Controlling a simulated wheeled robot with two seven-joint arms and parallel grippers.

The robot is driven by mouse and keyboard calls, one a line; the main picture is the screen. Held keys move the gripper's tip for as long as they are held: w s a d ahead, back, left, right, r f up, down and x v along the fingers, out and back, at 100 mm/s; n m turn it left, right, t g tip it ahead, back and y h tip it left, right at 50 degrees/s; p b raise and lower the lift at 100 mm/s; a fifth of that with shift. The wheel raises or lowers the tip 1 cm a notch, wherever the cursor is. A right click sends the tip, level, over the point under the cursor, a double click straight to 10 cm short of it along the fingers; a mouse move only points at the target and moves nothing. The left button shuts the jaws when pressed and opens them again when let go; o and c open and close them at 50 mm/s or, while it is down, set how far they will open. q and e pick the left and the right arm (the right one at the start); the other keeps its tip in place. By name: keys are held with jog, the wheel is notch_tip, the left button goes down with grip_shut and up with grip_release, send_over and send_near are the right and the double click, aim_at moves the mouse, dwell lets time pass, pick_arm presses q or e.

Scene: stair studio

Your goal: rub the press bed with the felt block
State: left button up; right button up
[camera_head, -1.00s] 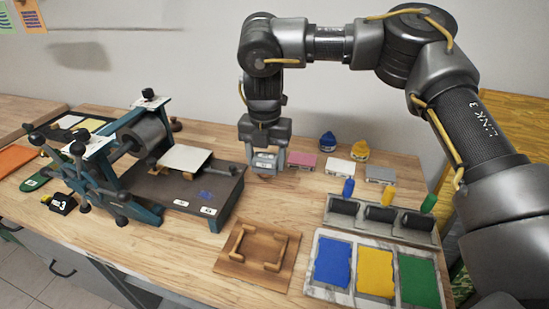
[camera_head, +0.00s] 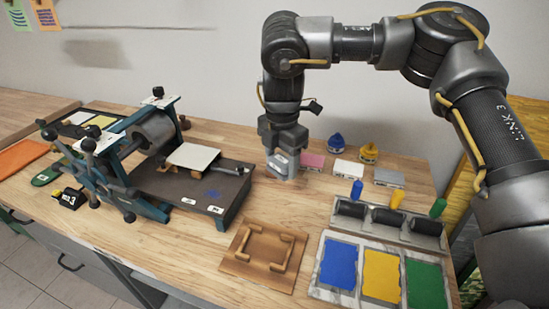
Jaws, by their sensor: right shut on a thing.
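My right gripper (camera_head: 282,160) points down just right of the bed, over the back of the table. It is shut on a pale grey block (camera_head: 279,167), which looks like the felt block; the fingers partly hide it. The block is apart from the bed, and I cannot tell whether it touches the table. My left gripper is not in view.
A pale sheet (camera_head: 193,156) lies over the bed near the roller (camera_head: 153,131). Pink (camera_head: 312,161), white (camera_head: 347,168) and grey (camera_head: 389,177) blocks stand right of the gripper. A wooden frame board (camera_head: 250,268) and ink tray (camera_head: 320,290) lie in front. Bare table separates bed and gripper.

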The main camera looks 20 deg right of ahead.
jog(key=m, duration=0.1)
jog(key=s+m, duration=0.1)
jog(key=m, duration=0.1)
jog(key=d+m, duration=0.1)
jog(key=shift+s+r+m, duration=0.1)
jog(key=shift+s+m, duration=0.15)
jog(key=shift+m, duration=0.05)
jog(key=s+d+m, duration=0.3)
jog(key=s+m, duration=0.2)
jog(key=m, duration=1)
jog(key=shift+d+r, duration=0.15)
